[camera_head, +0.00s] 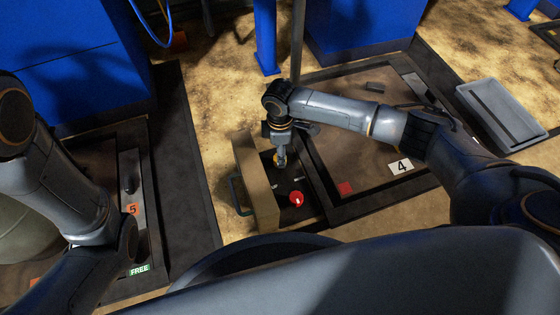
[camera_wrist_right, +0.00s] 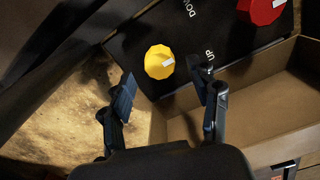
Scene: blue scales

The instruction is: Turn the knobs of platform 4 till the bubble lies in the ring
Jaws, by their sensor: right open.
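Platform 4 (camera_head: 340,190) is a dark-framed floor plate with a white "4" label (camera_head: 401,166). At its left side is an open box (camera_head: 258,190) with a black panel (camera_wrist_right: 225,40) lettered "UP" and "DOWN". The panel carries a red knob (camera_head: 296,199) and a yellow knob (camera_wrist_right: 159,62). The red knob also shows in the right wrist view (camera_wrist_right: 262,10). My right gripper (camera_head: 280,160) points down over the yellow knob. In the wrist view its open fingers (camera_wrist_right: 163,82) stand either side of that knob; contact cannot be told. I cannot make out the bubble or ring. My left gripper is out of view.
A thin post (camera_head: 297,40) rises behind the platform. A grey slotted tray (camera_head: 500,112) lies at the right. Blue cabinets (camera_head: 70,60) stand at the back. Platform 5 (camera_head: 135,180), with a green "FREE" sign (camera_head: 139,270), is at the left beside my left arm.

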